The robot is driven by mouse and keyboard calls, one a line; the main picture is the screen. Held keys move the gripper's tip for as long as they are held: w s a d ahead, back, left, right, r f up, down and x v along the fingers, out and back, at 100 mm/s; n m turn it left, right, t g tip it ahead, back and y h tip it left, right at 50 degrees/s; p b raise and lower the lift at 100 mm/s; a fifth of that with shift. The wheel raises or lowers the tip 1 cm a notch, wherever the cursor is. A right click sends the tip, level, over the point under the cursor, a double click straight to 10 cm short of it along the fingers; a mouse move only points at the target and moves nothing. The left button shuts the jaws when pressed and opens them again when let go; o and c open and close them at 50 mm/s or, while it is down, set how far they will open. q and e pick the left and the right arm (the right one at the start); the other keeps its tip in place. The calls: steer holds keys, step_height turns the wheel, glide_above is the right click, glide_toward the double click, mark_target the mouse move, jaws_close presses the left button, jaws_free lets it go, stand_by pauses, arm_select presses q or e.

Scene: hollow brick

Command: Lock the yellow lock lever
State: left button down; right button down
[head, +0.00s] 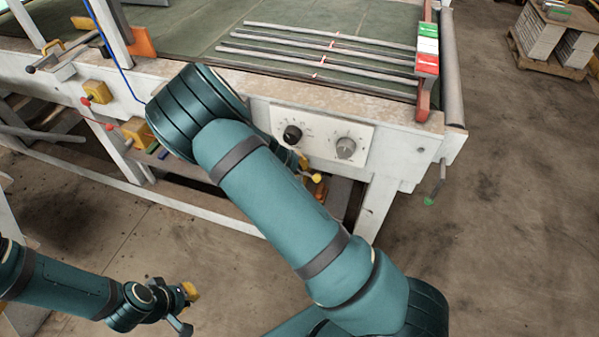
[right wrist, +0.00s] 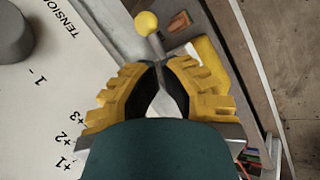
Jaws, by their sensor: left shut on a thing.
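The yellow lock lever, a thin metal rod with a yellow ball knob (right wrist: 146,23), stands out beyond my right fingertips in the right wrist view. In the head view its knob (head: 316,178) shows below the dial panel. My right gripper (right wrist: 159,66) has its yellow-tipped fingers drawn in around the rod, just short of the knob. The arm hides most of this gripper in the head view. My left gripper (head: 186,307) is low at the lower left, over the floor and away from the lever. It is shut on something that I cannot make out.
The white dial panel (head: 322,135) with a black and a grey knob is close beside my right gripper. The table (head: 180,40) carries several rods and a red, white and green block (head: 428,47). Open floor (head: 510,210) lies to the right.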

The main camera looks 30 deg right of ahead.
steer(key=s+d+v, duration=0.1)
steer(key=s+v, duration=0.1)
steer(key=v, duration=0.7)
steer(key=s+a+f+m+g+y, duration=0.1)
steer(key=s+a+f+y, duration=0.2)
steer(key=s+f, duration=0.3)
steer(key=s+a+f+y, duration=0.3)
steer(key=s+a+f, duration=0.1)
steer(key=f, duration=0.4)
steer(key=s+a+m+t+y+b, duration=0.1)
steer(key=s+a+y, duration=0.1)
steer(key=a, duration=0.2)
steer(key=s+a+f+m+t+y+b, duration=0.1)
steer(key=s+a+y, duration=0.1)
steer(key=a, duration=0.3)
steer(key=shift+s+m+y, duration=0.3)
steer(key=shift+y, duration=0.1)
